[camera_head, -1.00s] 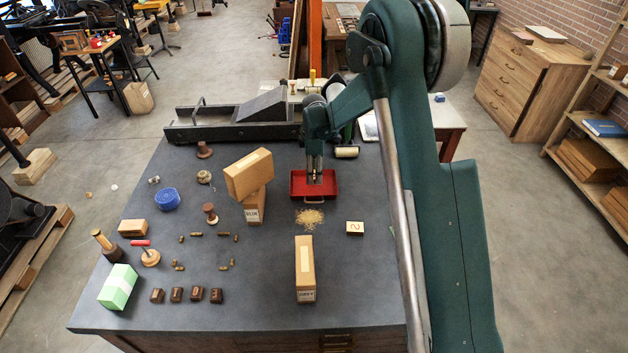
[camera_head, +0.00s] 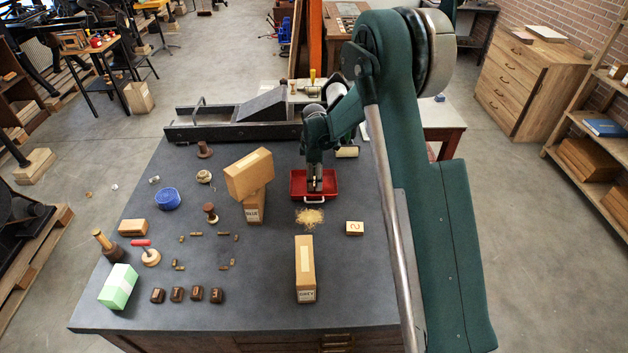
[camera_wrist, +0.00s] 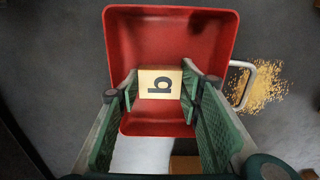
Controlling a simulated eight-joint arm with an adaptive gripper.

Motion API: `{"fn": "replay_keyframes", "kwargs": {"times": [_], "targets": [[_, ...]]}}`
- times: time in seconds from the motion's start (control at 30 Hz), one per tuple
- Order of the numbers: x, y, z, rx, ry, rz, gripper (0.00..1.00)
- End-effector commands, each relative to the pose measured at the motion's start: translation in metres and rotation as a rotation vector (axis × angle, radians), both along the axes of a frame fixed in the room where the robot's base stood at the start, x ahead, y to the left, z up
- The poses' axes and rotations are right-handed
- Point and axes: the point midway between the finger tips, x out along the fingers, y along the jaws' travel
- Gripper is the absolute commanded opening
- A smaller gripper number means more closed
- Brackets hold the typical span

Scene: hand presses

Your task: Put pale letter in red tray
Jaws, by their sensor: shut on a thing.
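The pale letter block (camera_wrist: 160,84), a cream square with a dark letter on its upper face, is between the two fingers of my gripper (camera_wrist: 160,88) in the wrist view. The gripper is shut on it. Both are within the walls of the red tray (camera_wrist: 172,38), toward its middle. Whether the block touches the tray floor I cannot tell. In the head view my gripper (camera_head: 315,188) reaches down into the red tray (camera_head: 298,192), and its fingers mostly hide the block.
A pale block marked 2 (camera_head: 354,228) and a heap of yellowish grains (camera_head: 310,218) lie just before the tray. A tan box (camera_head: 305,265) stands nearer the front. Stacked tan boxes (camera_head: 249,174) stand left of the tray. Several dark blocks (camera_head: 177,294) line the front left.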

Motion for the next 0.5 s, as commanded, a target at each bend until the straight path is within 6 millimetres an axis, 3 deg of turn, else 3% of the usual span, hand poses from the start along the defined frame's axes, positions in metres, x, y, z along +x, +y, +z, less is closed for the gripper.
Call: {"fn": "replay_keyframes", "kwargs": {"times": [0.07,0.1,0.2,0.5], "targets": [[0.0000,0.0000,-0.0031,0.000,0.000,0.000,0.25],[0.0000,0.0000,-0.0028,0.000,0.000,0.000,0.39],[0.0000,0.0000,-0.0022,0.000,0.000,0.000,0.51],[0.0000,0.0000,-0.0020,0.000,0.000,0.000,0.51]]}}
